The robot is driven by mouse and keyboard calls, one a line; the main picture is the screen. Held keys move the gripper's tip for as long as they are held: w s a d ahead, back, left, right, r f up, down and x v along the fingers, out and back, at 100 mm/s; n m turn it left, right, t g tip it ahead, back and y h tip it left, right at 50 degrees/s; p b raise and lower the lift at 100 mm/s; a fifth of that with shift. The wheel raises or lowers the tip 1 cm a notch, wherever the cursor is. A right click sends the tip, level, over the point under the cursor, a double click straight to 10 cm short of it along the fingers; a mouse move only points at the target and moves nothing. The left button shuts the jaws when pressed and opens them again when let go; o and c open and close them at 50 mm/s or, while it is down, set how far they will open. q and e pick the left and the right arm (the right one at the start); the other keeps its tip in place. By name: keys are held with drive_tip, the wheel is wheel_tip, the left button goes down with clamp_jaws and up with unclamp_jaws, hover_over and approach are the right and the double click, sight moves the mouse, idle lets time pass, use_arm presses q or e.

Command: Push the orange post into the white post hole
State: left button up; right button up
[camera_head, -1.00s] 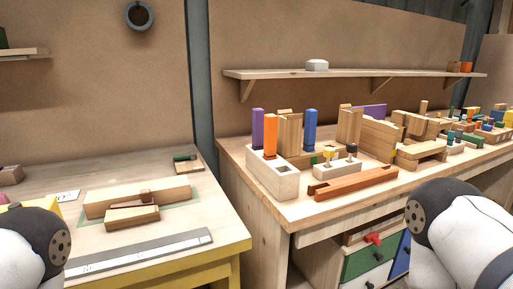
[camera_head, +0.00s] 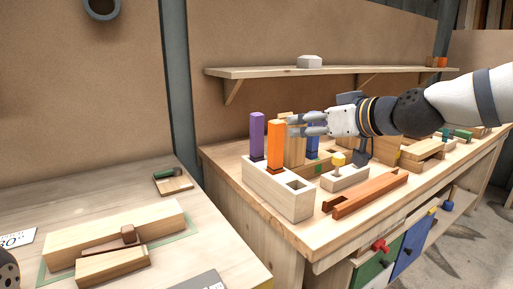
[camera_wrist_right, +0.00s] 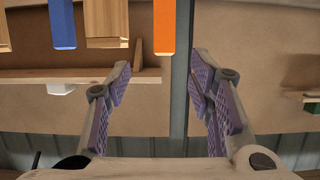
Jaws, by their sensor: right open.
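The orange post (camera_head: 275,146) stands upright on the pale post-hole block (camera_head: 278,196), between the purple post (camera_head: 257,134) and an empty square hole at the block's near end. The post's foot is at the block's top; how deep it sits I cannot tell. My right gripper (camera_head: 291,125) is open and empty, just right of the orange post's upper part, fingers pointing left. In the wrist view the orange post (camera_wrist_right: 164,25) appears upside down, in line with the gap between the open fingers (camera_wrist_right: 161,78), apart from them.
A blue post (camera_head: 313,142) and wooden blocks stand behind the gripper. A small block with a yellow peg (camera_head: 338,160) and a reddish-brown channel (camera_head: 366,195) lie to the right. A shelf (camera_head: 330,70) runs above. The air left of the purple post is clear.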

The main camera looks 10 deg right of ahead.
sight(280, 123)
drive_tip(key=b+x, duration=0.1)
drive_tip(key=x, duration=0.4)
drive_tip(key=shift+f+b, duration=0.1)
drive_tip(key=shift+b, duration=0.2)
drive_tip(key=x, duration=0.4)
drive_tip(key=b+x, duration=0.1)
drive_tip(key=x, duration=0.1)
drive_tip(key=shift+w+a+r, duration=0.1)
drive_tip(key=shift+a+r, duration=0.25)
use_arm(q)
drive_tip(key=shift+g, duration=0.7)
drive_tip(key=s+f, duration=0.3)
drive_tip(key=shift+s, duration=0.3)
use_arm(e)
drive_tip(key=shift+r, duration=0.15)
clamp_jaws()
